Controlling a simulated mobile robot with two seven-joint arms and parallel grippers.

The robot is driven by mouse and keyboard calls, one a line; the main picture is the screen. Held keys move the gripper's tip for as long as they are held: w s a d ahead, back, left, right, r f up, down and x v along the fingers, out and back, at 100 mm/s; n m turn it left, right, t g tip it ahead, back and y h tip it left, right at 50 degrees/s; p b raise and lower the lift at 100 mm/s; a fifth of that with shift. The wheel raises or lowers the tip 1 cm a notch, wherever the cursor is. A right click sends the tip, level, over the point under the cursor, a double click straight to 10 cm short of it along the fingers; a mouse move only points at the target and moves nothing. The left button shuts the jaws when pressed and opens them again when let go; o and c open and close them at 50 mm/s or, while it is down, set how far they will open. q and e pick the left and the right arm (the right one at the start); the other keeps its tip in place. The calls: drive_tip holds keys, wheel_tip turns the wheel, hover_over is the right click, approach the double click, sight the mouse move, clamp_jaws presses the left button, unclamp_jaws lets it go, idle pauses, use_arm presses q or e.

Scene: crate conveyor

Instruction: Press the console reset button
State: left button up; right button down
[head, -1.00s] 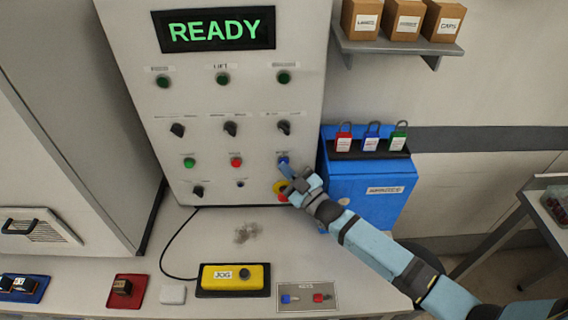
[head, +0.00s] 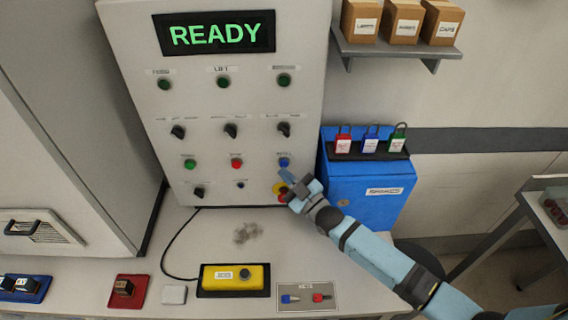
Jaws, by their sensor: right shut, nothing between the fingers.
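The console (head: 210,110) is a pale upright panel with a lit display (head: 215,33) reading READY in green. The blue button (head: 284,162), at the right end of the row that also holds a green and a red button, has a small label above it that I cannot read. My right gripper (head: 284,174) is shut and empty. Its tip is just below the blue button; I cannot tell whether it touches. Behind the gripper, a red and yellow stop button (head: 279,188) is partly hidden. My left gripper is not in view.
A blue box (head: 365,195) with several padlocks stands right of the console. On the bench are a yellow JOG pendant (head: 225,279), a KEYS plate (head: 308,297) and a red tray (head: 128,292). A shelf (head: 395,50) with boxes is at upper right.

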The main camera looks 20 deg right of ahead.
drive_tip(key=s+p, duration=0.1)
drive_tip(key=s, duration=0.1)
drive_tip(key=s+a+p, duration=0.1)
drive_tip(key=s, duration=0.1)
drive_tip(key=shift+s+a, duration=0.2)
drive_tip(key=shift+s, duration=0.2)
idle(0.8)
drive_tip(key=s+d+f+m+g+h+p, duration=0.1)
drive_tip(key=s+f+m+g+h, duration=0.2)
drive_tip(key=s, duration=0.8)
drive_tip(key=s+d+f+m+g+h+p, duration=0.2)
drive_tip(key=s+f+m+g, duration=0.3)
drive_tip(key=s, duration=0.6)
drive_tip(key=shift+s+d+f+h, duration=0.15)
drive_tip(key=shift+s+f+h, duration=0.15)
drive_tip(key=shift+f+h, duration=0.5)
drive_tip(key=c, duration=1.8)
unclamp_jaws()
drive_tip(key=shift+c, duration=0.2)
